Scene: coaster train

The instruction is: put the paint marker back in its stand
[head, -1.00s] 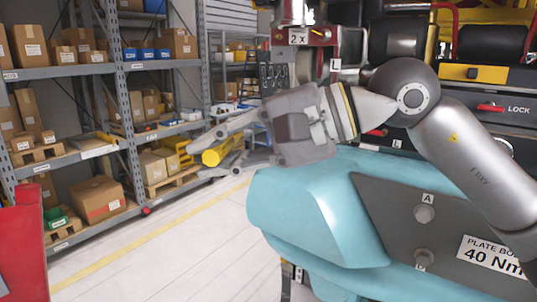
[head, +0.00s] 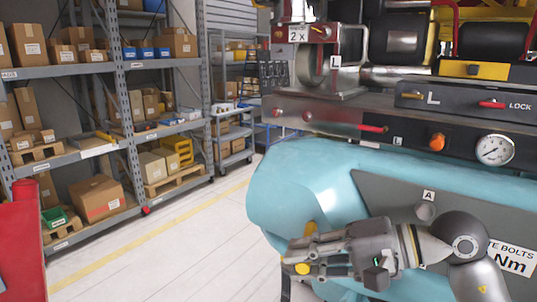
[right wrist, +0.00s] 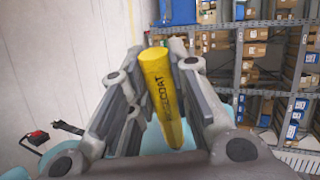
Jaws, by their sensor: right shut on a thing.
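The paint marker is a yellow cylinder (head: 311,228) in my right gripper (head: 300,252). In the head view its yellow shows above and below the grey fingers, in front of the teal body panel. In the right wrist view the marker (right wrist: 165,95) lies between the two fingers (right wrist: 160,100), with dark lettering ending in "COAT" along its side. The fingers are closed around it. I cannot make out the marker's stand in either view. My left gripper is not in view.
A teal coaster body (head: 300,190) with a grey plate fills the lower right. Above it are a gauge (head: 494,150), an orange knob (head: 437,142) and red handles. Shelving with boxes (head: 125,120) stands at the left. A red object (head: 22,240) is at the left edge. The pale floor between is clear.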

